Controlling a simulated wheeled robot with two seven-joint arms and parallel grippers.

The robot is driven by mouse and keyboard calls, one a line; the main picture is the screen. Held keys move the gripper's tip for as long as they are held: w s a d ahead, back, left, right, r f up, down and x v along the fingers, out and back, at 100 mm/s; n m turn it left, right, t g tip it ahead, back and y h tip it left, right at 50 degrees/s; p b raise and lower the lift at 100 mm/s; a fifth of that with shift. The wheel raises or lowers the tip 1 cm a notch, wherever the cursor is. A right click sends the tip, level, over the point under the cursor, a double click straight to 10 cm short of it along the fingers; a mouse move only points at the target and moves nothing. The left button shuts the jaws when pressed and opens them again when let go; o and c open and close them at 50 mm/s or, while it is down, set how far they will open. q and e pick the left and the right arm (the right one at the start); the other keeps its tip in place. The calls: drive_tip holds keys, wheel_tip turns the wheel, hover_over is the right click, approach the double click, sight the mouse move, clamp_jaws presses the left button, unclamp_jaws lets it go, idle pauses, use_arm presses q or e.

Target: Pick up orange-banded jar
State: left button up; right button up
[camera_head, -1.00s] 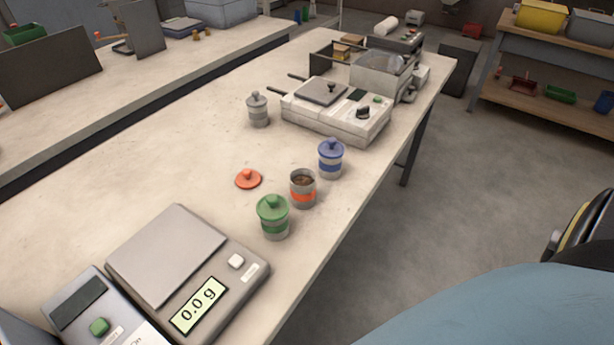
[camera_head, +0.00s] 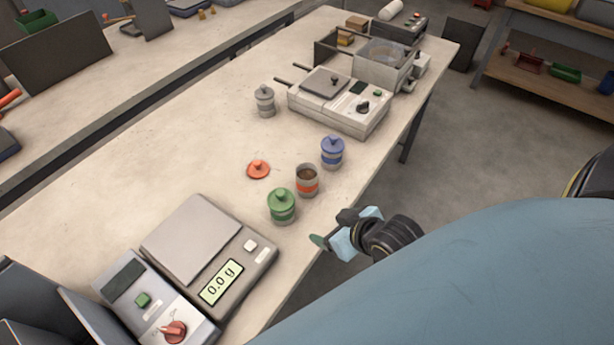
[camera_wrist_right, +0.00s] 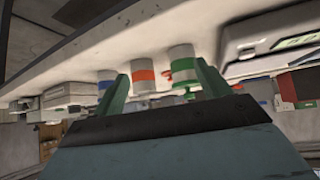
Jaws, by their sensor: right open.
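The orange-banded jar (camera_head: 307,181) stands upright and open on the table, with brown contents showing. Its orange lid (camera_head: 258,169) lies on the table to its left. My right gripper (camera_head: 330,232) is at the table's right edge, apart from the jars and empty. In the right wrist view its two fingers are spread (camera_wrist_right: 158,88), and the orange-banded jar (camera_wrist_right: 143,75) shows beyond and between them. The green-lidded jar (camera_head: 282,207) stands in front of the orange-banded jar, and the blue-lidded jar (camera_head: 332,153) stands behind it. My left gripper is not in view.
A scale (camera_head: 240,262) reading 0.0 g is at the near end, beside a control box with a red knob (camera_head: 172,331). A grey-lidded jar (camera_head: 264,101) and a white sealer-like machine (camera_head: 340,102) stand farther back. The table's middle left is clear.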

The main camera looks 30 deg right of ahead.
sight(314, 181)
drive_tip(key=w+d+r+t, duration=0.2)
drive_tip(key=w+d+t, duration=0.3)
drive_tip(key=shift+m, duration=0.3)
drive_tip(key=x, duration=1.3)
drive_tip(key=shift+s+a+f+b, duration=0.1)
drive_tip(key=shift+f+b, duration=0.25)
drive_tip(key=shift+f, duration=0.05)
drive_tip(key=shift+r, duration=0.1)
drive_tip(key=c, duration=1.4)
